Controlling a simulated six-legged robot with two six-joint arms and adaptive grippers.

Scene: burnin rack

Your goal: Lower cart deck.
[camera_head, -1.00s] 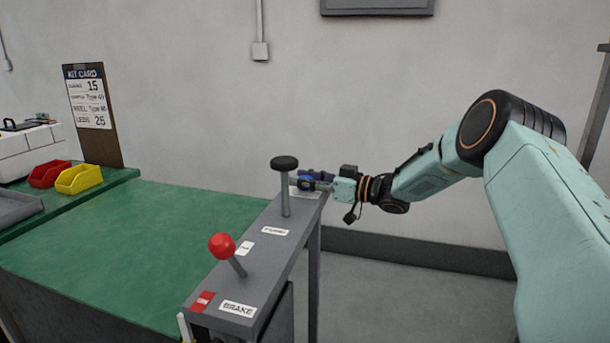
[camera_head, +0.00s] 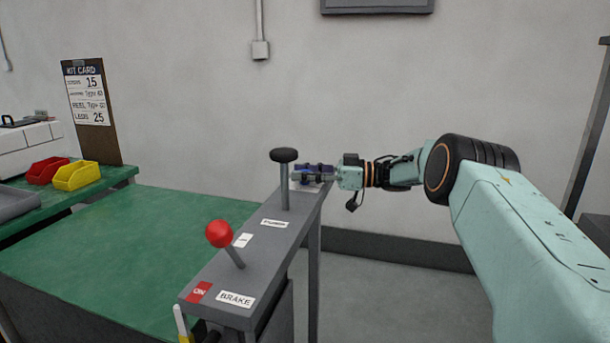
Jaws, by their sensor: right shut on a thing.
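The grey control box (camera_head: 228,275) of the cart stands beside the green deck (camera_head: 150,225). It carries a red-knobbed lever (camera_head: 219,234) near the BRAKE label (camera_head: 236,299) and a black-knobbed lever (camera_head: 284,156) farther back. My right gripper (camera_head: 305,174) reaches in from the right at the far end of the box, just beside the black-knobbed lever's post. Its fingers are shut on a small control there, mostly hidden by the fingers. A pale label lies on the box beneath them. My left gripper is not in view.
Red (camera_head: 47,170) and yellow (camera_head: 76,176) bins and a grey tray (camera_head: 16,203) sit on a green bench at the left. A kit card board (camera_head: 92,112) leans on the wall. Open floor (camera_head: 380,295) lies right of the box.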

